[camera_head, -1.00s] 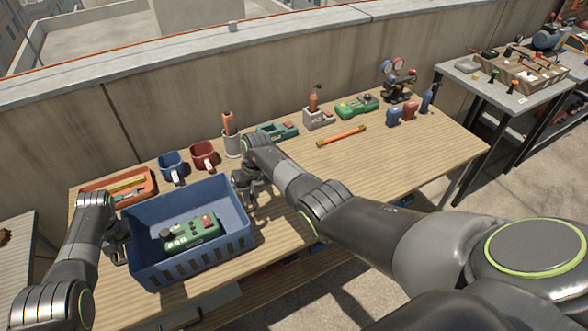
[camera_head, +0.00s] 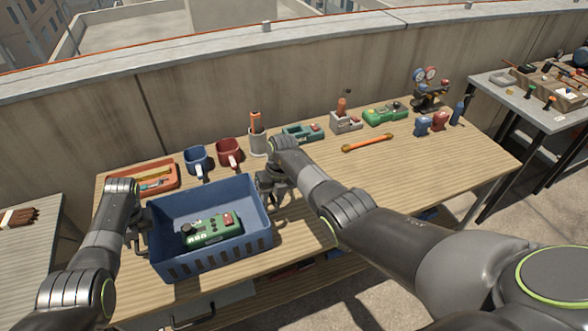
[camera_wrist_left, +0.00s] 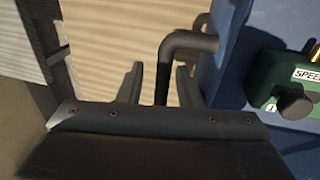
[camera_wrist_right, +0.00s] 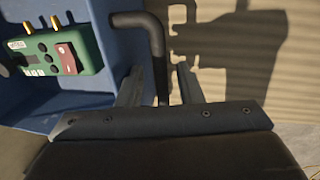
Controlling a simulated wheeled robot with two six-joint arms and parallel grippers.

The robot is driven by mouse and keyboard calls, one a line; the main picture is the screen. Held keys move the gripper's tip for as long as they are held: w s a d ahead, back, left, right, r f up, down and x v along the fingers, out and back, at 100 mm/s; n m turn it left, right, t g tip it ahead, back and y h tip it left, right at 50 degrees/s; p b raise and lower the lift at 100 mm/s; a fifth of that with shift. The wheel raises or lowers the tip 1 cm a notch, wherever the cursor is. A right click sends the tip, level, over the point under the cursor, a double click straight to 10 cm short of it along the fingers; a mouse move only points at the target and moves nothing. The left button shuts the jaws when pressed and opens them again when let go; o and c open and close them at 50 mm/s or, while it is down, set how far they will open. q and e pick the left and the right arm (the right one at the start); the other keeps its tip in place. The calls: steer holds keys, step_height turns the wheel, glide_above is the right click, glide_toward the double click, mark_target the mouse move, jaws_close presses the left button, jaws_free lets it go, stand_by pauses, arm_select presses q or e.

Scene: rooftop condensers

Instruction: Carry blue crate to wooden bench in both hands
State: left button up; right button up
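The blue crate (camera_head: 205,262) stands on a wooden-topped table (camera_head: 430,165), near its front left part. A green device with a red switch (camera_head: 212,231) lies inside it. My left gripper (camera_head: 142,240) is at the crate's left side; in the left wrist view its open fingers (camera_wrist_left: 158,85) stand either side of a black handle (camera_wrist_left: 164,75), with gaps. My right gripper (camera_head: 270,190) is at the crate's right side; in the right wrist view its open fingers (camera_wrist_right: 158,85) straddle the other black handle (camera_wrist_right: 155,45), with gaps.
A slatted surface with a brown brush (camera_head: 18,217) is at the left edge. A grey table (camera_head: 545,115) stands at the right. A parapet runs behind.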

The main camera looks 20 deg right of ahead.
steer(key=shift+d+r, duration=0.1)
arm_select(q)
step_height(320, 180, up, 11)
steer(key=d, duration=0.2)
steer(key=shift+f, duration=0.15)
arm_select(e)
step_height(320, 180, up, 12)
steer(key=d, duration=0.2)
steer(key=shift+d+f, duration=0.15)
steer(key=shift+f, duration=0.05)
arm_select(q)
steer(key=shift+s, duration=0.1)
arm_select(e)
steer(key=shift+f, duration=0.1)
